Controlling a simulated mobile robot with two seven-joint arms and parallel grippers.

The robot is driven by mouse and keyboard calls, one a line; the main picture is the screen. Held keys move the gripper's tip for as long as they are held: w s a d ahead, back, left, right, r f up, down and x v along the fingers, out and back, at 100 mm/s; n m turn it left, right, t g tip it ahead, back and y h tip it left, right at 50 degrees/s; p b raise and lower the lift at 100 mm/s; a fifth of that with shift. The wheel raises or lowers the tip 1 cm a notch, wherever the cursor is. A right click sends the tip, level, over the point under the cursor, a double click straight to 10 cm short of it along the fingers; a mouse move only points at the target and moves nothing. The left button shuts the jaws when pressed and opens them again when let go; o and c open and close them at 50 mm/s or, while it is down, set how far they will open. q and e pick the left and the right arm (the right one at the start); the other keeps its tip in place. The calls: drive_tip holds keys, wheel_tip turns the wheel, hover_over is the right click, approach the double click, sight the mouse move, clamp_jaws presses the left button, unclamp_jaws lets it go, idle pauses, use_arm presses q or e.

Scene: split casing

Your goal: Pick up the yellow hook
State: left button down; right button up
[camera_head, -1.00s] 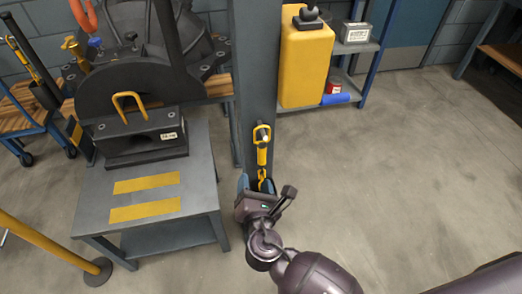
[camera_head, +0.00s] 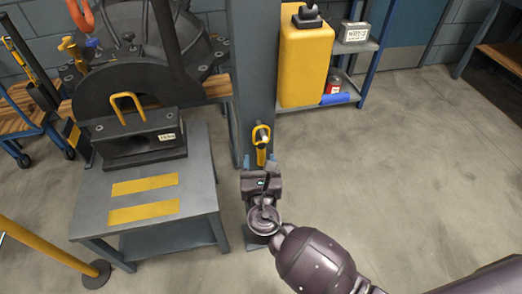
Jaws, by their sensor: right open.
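The yellow hook (camera_head: 261,152) hangs upright against the grey column, with a yellow loop and a pale knob at its top. Its lower end is hidden behind my right gripper. My right gripper (camera_head: 259,164) is open in front of the column. Its two bluish fingertips show on either side of the hook's lower part. I cannot tell whether they touch the hook. My left gripper is not in view.
The grey column (camera_head: 251,75) stands between a grey table (camera_head: 92,208) bearing a dark casing half (camera_head: 130,85) with a yellow handle, and a shelf with a yellow canister (camera_head: 304,70). A yellow post (camera_head: 45,250) stands front left. Floor at right is clear.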

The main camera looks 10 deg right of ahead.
sight(261, 152)
drive_tip(key=w, duration=0.2)
drive_tip(key=w+d, duration=0.1)
drive_tip(key=w, duration=0.1)
drive_tip(key=shift+d+r+b, duration=0.1)
drive_tip(key=shift+d+b, duration=0.05)
drive_tip(key=shift+b, duration=0.15)
drive_tip(key=shift+w+d, duration=0.1)
drive_tip(key=shift+w, duration=0.25)
drive_tip(key=shift+r, duration=0.1)
drive_tip(key=c, duration=0.9)
clamp_jaws()
